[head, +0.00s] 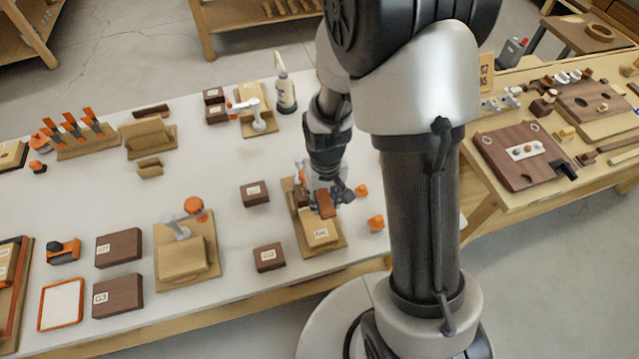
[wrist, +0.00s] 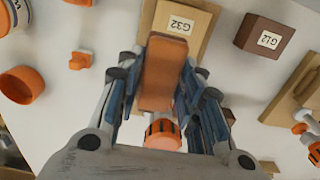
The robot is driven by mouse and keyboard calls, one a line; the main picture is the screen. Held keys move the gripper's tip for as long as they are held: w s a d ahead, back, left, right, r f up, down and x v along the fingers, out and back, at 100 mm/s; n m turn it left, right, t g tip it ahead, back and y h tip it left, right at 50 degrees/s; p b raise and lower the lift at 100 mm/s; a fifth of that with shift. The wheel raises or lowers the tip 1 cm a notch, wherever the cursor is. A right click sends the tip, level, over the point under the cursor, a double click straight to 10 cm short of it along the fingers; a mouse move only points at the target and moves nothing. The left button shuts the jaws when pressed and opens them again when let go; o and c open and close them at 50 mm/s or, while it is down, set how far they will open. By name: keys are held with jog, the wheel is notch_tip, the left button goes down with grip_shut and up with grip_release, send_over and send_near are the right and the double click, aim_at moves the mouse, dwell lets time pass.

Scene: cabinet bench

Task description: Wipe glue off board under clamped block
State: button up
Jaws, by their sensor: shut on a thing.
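My gripper (head: 328,196) is shut on a reddish-brown block-shaped piece (head: 325,204), which also shows between the fingers in the wrist view (wrist: 163,75). The piece is over a pale wooden board (head: 335,246), at the near end of which sits a light wood block labelled G32 (wrist: 172,24); the block also shows in the head view (head: 320,235). An orange ribbed knob (wrist: 162,132) shows behind the held piece, its mount hidden by my gripper. I cannot tell whether the held piece touches the board or block. No glue can be made out.
Dark blocks (head: 255,193) (head: 268,257) stand left of the board. An orange cup (wrist: 22,85) and a small orange piece (wrist: 80,60) are on its right in the head view. Another board with a clamp (head: 185,240) stands further left.

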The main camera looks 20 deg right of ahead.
aim_at(311, 224)
jog(key=shift+s+f+b, duration=0.35)
jog(key=shift+f, duration=0.05)
jog(key=shift+f+b, duration=1.8)
jog(key=shift+f, duration=0.5)
jog(key=shift+f+b, duration=0.55)
jog(key=shift+f, duration=0.2)
jog(key=shift+a, duration=0.15)
jog(key=shift+a, duration=1.95)
jog(key=shift+d, duration=0.2)
